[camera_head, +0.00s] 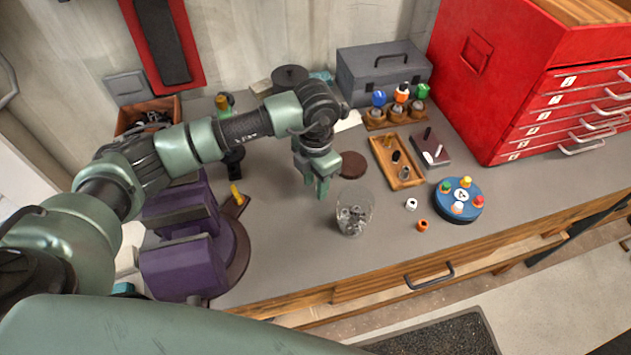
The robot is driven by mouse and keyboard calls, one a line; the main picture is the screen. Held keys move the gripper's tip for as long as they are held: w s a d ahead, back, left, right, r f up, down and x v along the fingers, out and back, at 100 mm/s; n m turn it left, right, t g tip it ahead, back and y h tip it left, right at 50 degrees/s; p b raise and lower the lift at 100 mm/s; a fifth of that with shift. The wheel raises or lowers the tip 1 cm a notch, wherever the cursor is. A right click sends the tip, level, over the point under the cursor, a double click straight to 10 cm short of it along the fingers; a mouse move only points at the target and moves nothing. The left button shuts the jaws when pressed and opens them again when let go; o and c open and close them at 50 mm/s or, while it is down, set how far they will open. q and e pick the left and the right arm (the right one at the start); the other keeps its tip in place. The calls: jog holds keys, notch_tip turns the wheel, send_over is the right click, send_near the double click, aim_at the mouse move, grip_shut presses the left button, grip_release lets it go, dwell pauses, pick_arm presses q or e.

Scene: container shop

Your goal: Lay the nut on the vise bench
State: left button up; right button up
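The grey-topped bench (290,240) carries a purple vise (185,262) at its left. A clear glass jar (353,219) on the bench holds several small grey metal pieces that look like nuts. A small white ring-like piece (411,204) and a small orange one (422,225) lie on the bench right of the jar. Which piece is the task's nut I cannot tell. My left gripper (317,189) points down above the bench, behind and left of the jar. Its green fingers look close together; I see nothing clearly between them. My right gripper is not in view.
A wooden tray (378,151), a blue round stand with coloured knobs (442,211) and a dark disc (352,165) stand around the jar. A grey toolbox (354,82) and red drawer cabinet (510,80) are behind. Bench surface between vise and jar is clear.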

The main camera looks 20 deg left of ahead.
pick_arm(q)
jog(key=shift+r, duration=0.4)
notch_tip(320, 180, up, 12)
jog(key=b, duration=0.4)
jog(key=shift+f, duration=0.2)
